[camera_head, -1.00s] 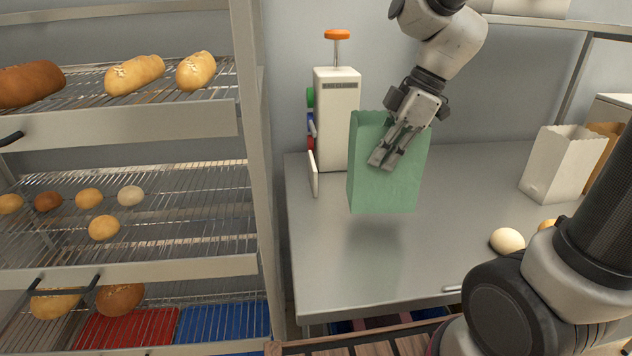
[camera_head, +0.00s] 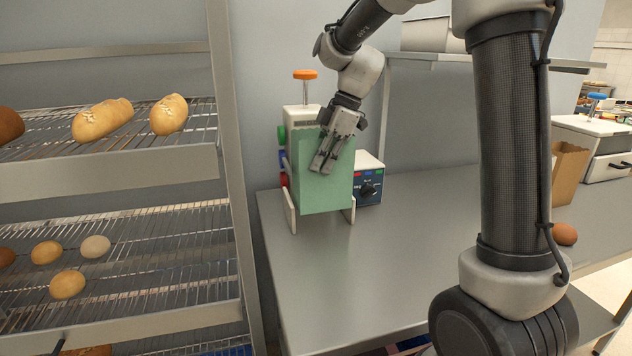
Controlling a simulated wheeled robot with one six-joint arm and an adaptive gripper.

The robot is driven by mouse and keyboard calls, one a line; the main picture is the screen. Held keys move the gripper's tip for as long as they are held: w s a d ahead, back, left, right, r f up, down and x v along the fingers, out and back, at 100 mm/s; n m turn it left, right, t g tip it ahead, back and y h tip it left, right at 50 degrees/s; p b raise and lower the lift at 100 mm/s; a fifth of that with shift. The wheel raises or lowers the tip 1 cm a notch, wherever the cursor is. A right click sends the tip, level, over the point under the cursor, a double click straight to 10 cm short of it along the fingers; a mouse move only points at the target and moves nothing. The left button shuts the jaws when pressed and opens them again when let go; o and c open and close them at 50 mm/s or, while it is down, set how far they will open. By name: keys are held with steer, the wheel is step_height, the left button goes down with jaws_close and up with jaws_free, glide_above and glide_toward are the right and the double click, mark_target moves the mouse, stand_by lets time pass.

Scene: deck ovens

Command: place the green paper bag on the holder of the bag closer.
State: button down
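The green paper bag (camera_head: 318,192) is upright in front of the bag closer (camera_head: 302,112), a pale machine with an orange knob on top and a dial box at its right. My gripper (camera_head: 324,168) is at the bag's upper right part. Its two fingers are close together on the bag, and the bag hides part of the grip. The bag closer's holder shows as two pale prongs, left (camera_head: 289,212) and right (camera_head: 350,212), with the bag's lower end between them. I cannot tell whether the bag's bottom rests on the holder.
A wire rack with breads (camera_head: 103,118) stands at the left. The steel table (camera_head: 350,275) is clear in front of the closer. A brown bag (camera_head: 567,172), a brown egg-shaped item (camera_head: 564,234) and another machine (camera_head: 592,145) are at the right. A shelf is above.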

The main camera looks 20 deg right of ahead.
steer(key=w, duration=0.4)
steer(key=shift+w, duration=0.1)
steer(key=shift+w+f, duration=0.3)
steer(key=shift+f, duration=0.45)
step_height(320, 180, down, 5)
steer(key=shift+f, duration=0.1)
steer(key=shift+w+f, duration=0.15)
steer(key=shift+w, duration=0.05)
steer(key=c, duration=1.6)
jaws_free()
steer(key=shift+f, duration=0.15)
steer(key=shift+c, duration=0.2)
